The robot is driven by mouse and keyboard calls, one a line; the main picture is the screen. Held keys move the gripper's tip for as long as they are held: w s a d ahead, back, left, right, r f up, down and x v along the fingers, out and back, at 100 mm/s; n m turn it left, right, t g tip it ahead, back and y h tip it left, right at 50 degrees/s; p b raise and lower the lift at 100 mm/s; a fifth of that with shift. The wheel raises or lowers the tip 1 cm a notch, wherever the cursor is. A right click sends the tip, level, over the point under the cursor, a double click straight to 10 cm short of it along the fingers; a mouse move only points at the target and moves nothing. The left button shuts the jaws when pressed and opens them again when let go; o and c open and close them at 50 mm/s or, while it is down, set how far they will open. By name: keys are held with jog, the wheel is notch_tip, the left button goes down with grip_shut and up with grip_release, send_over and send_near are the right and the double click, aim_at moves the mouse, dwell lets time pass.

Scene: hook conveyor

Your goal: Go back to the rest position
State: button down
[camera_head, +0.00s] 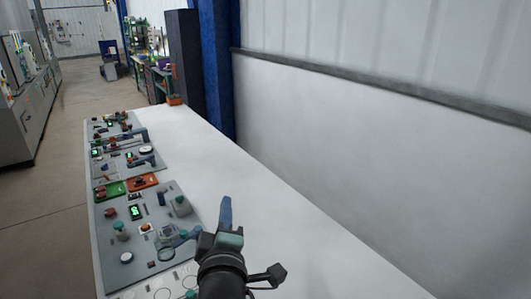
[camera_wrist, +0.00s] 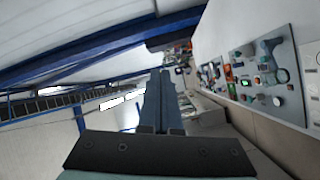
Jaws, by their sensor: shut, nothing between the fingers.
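My gripper (camera_head: 226,212) is in the lower middle of the head view, above the near part of a long white table (camera_head: 262,215). Its two blue-grey fingers point up and lie together with nothing between them. In the wrist view my gripper (camera_wrist: 162,75) shows its fingers side by side and closed. The fingers are clear of the table and of the panels. The near control panel (camera_head: 151,255) lies just left of my gripper in the head view, and part of its right side is hidden behind my gripper. The panels also show at the right of the wrist view (camera_wrist: 290,62).
Several control panels with knobs and displays run along the table's left edge. A white wall (camera_head: 380,150) with a grey rail stands on the right. A blue column (camera_head: 216,70) and dark cabinet (camera_head: 185,60) stand at the far end. The floor (camera_head: 45,195) on the left is clear.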

jog(key=s+d+r+m+t, duration=0.2)
jog(key=r+m, duration=0.1)
jog(key=r, duration=0.4)
jog(key=s+d+r+m+t+h+b, duration=0.1)
jog(key=s+r+m+t, duration=0.15)
jog(key=r, duration=0.55)
jog(key=s+d+r+m+t, duration=0.1)
jog(key=s+d+r+m, duration=0.15)
jog(key=r, duration=0.45)
jog(key=s+d+r+m+t+b, duration=0.1)
jog(key=s+r+m+t, duration=0.3)
jog(key=s+r+m, duration=0.3)
jog(key=s+r, duration=0.4)
jog(key=s, duration=0.1)
jog(key=shift+s+d+r+h, duration=0.3)
jog(key=shift+d+r+h, duration=0.1)
